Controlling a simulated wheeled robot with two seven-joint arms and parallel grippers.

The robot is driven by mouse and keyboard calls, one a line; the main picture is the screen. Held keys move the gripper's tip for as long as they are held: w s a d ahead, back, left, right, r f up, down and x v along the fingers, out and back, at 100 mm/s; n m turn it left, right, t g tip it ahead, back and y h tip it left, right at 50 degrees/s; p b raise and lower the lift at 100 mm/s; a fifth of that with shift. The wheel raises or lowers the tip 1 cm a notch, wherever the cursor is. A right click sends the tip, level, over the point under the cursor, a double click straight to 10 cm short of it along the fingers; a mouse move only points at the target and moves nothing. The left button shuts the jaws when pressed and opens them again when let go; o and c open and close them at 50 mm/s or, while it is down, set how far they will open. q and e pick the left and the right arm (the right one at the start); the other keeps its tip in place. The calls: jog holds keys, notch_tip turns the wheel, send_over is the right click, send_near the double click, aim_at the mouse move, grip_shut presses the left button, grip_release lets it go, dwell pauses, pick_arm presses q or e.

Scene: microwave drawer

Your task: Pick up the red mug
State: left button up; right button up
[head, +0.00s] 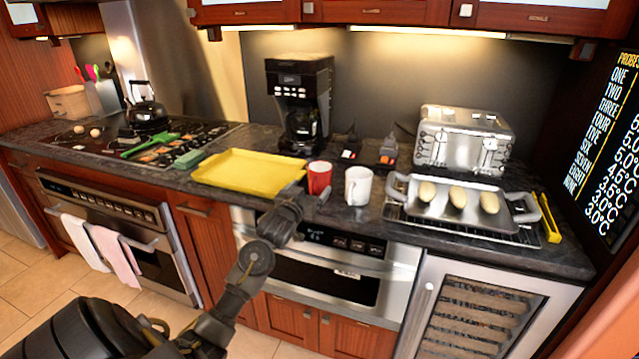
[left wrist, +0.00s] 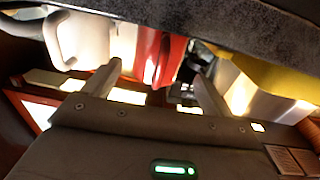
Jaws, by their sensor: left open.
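The red mug (head: 320,176) stands upright near the front edge of the dark counter, between the yellow tray and a white mug (head: 357,187). My left gripper (head: 309,192) is open, just in front of the red mug at the counter edge. In the left wrist view the scene is upside down; the red mug (left wrist: 160,52) shows between the two spread fingers (left wrist: 156,88), beyond their tips. The white mug (left wrist: 84,38) is close beside one finger there. Contact with either mug cannot be told. My right gripper is not in view.
The yellow tray (head: 252,172) lies left of the red mug. A coffee maker (head: 299,100) stands behind it. A metal tray with several rolls (head: 457,196) is at right, before a toaster (head: 464,140). The microwave drawer (head: 325,272) is below the counter edge.

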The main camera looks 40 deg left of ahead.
aim_at(316, 182)
pick_arm(q)
jog(key=p+x, duration=0.1)
jog(key=x, duration=0.4)
jog(key=shift+f, duration=0.15)
jog(key=shift+c, duration=0.3)
jog(key=c, duration=1.2)
